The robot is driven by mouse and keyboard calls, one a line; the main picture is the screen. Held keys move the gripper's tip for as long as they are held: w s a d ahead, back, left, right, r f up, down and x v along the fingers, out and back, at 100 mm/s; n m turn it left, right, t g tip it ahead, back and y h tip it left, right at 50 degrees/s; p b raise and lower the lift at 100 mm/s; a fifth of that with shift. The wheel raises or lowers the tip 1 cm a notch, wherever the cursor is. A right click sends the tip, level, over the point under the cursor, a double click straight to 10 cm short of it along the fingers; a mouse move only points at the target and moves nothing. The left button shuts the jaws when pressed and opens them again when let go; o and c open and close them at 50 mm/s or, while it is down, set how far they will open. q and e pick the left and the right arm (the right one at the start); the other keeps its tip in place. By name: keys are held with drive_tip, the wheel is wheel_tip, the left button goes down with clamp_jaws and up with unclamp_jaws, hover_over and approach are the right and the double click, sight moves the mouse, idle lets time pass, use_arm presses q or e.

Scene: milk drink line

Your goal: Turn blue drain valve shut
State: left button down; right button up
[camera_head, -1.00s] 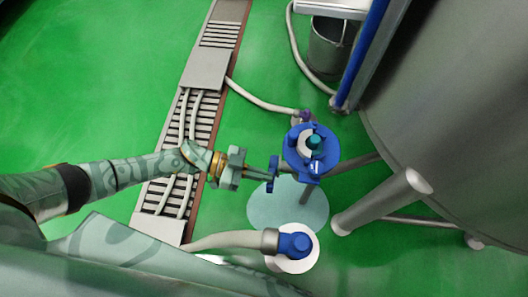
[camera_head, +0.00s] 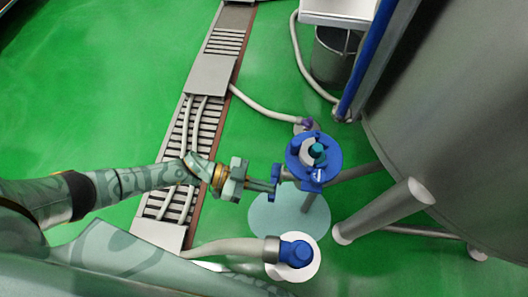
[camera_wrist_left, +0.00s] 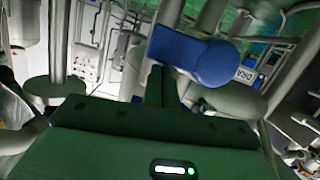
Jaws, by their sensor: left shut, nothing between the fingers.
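The blue drain valve (camera_head: 329,158) is a round blue body with a teal knob on top, above a pale disc on the floor in the head view. Its blue handle (camera_head: 276,183) sticks out to the left. My left gripper (camera_head: 273,187) is shut and empty, with its fingertips at the handle; whether they touch cannot be told. In the left wrist view the blue handle (camera_wrist_left: 192,53) lies just beyond the shut fingers (camera_wrist_left: 160,85), across their tips and to the right. A partly readable "DRA" label (camera_wrist_left: 246,74) shows beside it. My right gripper is not in view.
A large grey tank (camera_head: 460,130) with thick legs stands at the right. A hose with a blue fitting (camera_head: 296,253) lies below the valve. A floor grate (camera_head: 207,115) with hoses runs at the left. A metal bucket (camera_head: 331,60) stands at the top. Green floor is open between.

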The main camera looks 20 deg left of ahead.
use_arm(q)
drive_tip(key=shift+a, duration=0.1)
